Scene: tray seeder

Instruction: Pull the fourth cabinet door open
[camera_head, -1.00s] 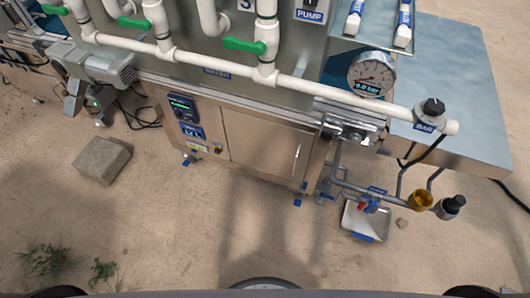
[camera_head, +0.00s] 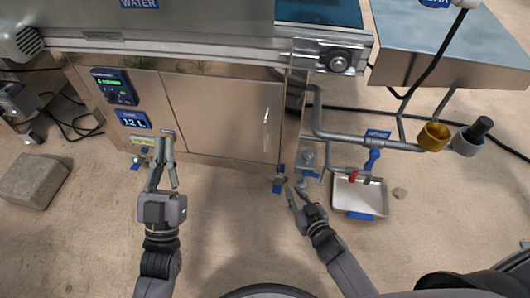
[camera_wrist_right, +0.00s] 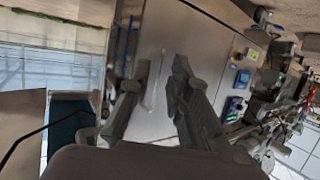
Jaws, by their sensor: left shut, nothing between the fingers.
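The steel cabinet door (camera_head: 222,118) under the machine is shut in the head view. Its vertical handle (camera_head: 266,130) is near the door's right edge. The door (camera_wrist_right: 178,42) and handle (camera_wrist_right: 153,82) also show in the right wrist view, the handle seen in the gap between the fingers. My right gripper (camera_head: 294,195) is open, in front of and below the cabinet's right corner, apart from the handle. My left gripper (camera_head: 163,165) is shut and empty, in front of the cabinet's lower left, below the control panel.
A control panel (camera_head: 118,90) with displays is left of the door. Grey pipes (camera_head: 345,137) with a blue valve and a white tray (camera_head: 350,205) stand to the right of my right gripper. A stone block (camera_head: 32,180) lies at left. The sand floor before the door is clear.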

